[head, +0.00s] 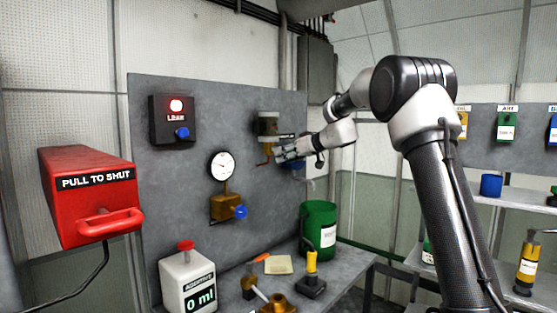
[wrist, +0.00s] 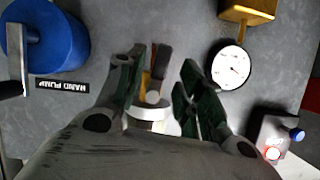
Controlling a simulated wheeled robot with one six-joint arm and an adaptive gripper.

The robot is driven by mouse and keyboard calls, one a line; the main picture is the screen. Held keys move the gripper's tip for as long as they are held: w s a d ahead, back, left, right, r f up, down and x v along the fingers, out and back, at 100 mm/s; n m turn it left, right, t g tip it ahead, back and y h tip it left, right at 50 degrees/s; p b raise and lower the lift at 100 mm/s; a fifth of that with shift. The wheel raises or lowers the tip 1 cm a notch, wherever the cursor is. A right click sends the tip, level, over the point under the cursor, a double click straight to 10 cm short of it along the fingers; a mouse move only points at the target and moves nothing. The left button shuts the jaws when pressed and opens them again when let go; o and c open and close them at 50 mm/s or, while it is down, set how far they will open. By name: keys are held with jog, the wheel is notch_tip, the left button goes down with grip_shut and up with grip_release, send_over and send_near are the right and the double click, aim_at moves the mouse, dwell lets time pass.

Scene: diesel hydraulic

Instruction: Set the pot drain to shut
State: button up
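The pot (head: 268,126) is a clear bowl with a grey top, mounted on the grey panel right of the gauge. A copper-coloured drain lever (head: 265,156) hangs below it. In the wrist view, which is upside down, the pot's pale underside (wrist: 148,113) and the orange-brown drain lever (wrist: 147,82) show between my fingers. A dark strip lies beside the lever, perhaps its shadow. My gripper (head: 280,152) is open just right of the drain, and its fingers (wrist: 157,80) stand apart on either side of the lever. I cannot tell whether either finger touches it.
A blue hand pump (wrist: 62,40) is close beside my gripper. The gauge (head: 222,166) and brass valve with a blue knob (head: 226,207) are to the left. The lit lamp box (head: 172,120) and red pull handle (head: 90,195) are farther left. A green drum (head: 319,228) stands below.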

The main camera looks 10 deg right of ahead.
jog(key=shift+x, duration=1.6)
grip_shut()
